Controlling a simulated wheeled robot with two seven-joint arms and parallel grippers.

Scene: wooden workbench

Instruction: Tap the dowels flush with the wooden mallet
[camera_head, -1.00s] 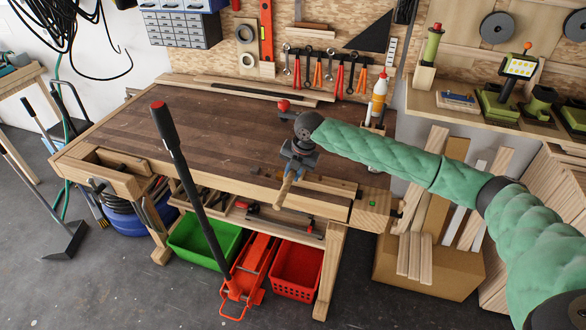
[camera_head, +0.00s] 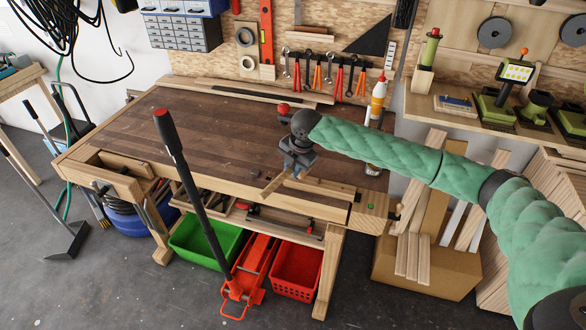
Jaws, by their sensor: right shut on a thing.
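My right gripper (camera_head: 296,172) is over the front part of the workbench top (camera_head: 170,130), to the right of its middle. It is shut on a pale wooden stick-like piece (camera_head: 274,185), which looks like part of the wooden mallet. The piece sticks out below the jaws, down and to the left, over the bench's front edge. The gripper and arm hide the rest of it, and I cannot make out a mallet head. I cannot make out any dowels; they are too small or hidden. My left gripper is not in view.
A glue bottle (camera_head: 377,95) stands at the back right, near my forearm. A red-knobbed item (camera_head: 283,108) is behind the gripper. A red floor jack's upright handle (camera_head: 185,170) rises before the bench. The left and middle of the top are mostly clear.

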